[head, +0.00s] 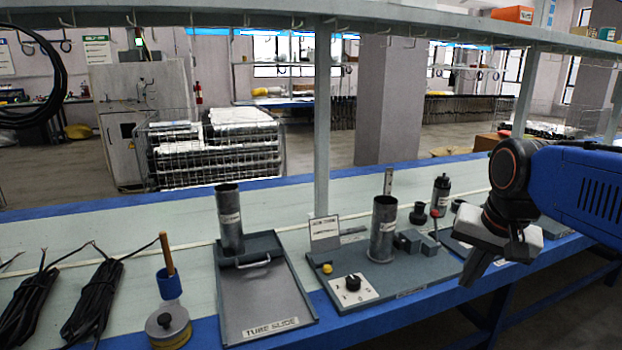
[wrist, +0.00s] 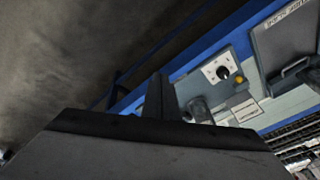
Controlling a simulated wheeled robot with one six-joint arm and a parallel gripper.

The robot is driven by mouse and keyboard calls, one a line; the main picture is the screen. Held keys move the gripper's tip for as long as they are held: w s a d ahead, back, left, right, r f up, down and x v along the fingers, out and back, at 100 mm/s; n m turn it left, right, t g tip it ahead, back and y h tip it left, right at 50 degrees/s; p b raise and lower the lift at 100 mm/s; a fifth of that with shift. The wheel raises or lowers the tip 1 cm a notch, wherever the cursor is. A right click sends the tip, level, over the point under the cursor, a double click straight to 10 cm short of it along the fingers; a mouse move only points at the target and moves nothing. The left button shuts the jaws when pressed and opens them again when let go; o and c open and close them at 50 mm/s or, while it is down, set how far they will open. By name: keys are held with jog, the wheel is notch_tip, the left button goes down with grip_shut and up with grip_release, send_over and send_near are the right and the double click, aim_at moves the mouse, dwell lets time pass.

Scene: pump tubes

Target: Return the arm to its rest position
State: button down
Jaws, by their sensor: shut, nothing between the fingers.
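My gripper (head: 477,268) hangs at the right of the head view, in front of the bench's front edge, with its fingers pointing down. It is shut and empty, and it touches nothing that I can see. In the wrist view the gripper fingers (wrist: 160,97) stand close together above the dark floor and the bench edge. My blue arm comes in from the right. A metal tube (head: 383,229) stands upright on the grey fixture plate (head: 410,276). Another metal tube (head: 229,222) stands upright at the back of the tube slide tray (head: 262,300).
A white panel with a black knob (head: 353,283) and a yellow button (head: 327,268) are on the fixture. A black bottle (head: 440,194) stands behind it. Black cable bundles (head: 92,298) and a blue holder (head: 169,284) are at left. A shelf post (head: 322,120) rises mid-bench.

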jog(key=s+a+f+n+t, duration=0.1)
jog(key=s+f+n, duration=0.5)
jog(key=s+f, duration=0.4)
jog(key=shift+s+a+f, duration=0.15)
jog(key=shift+s+a, duration=0.1)
jog(key=shift+s, duration=0.2)
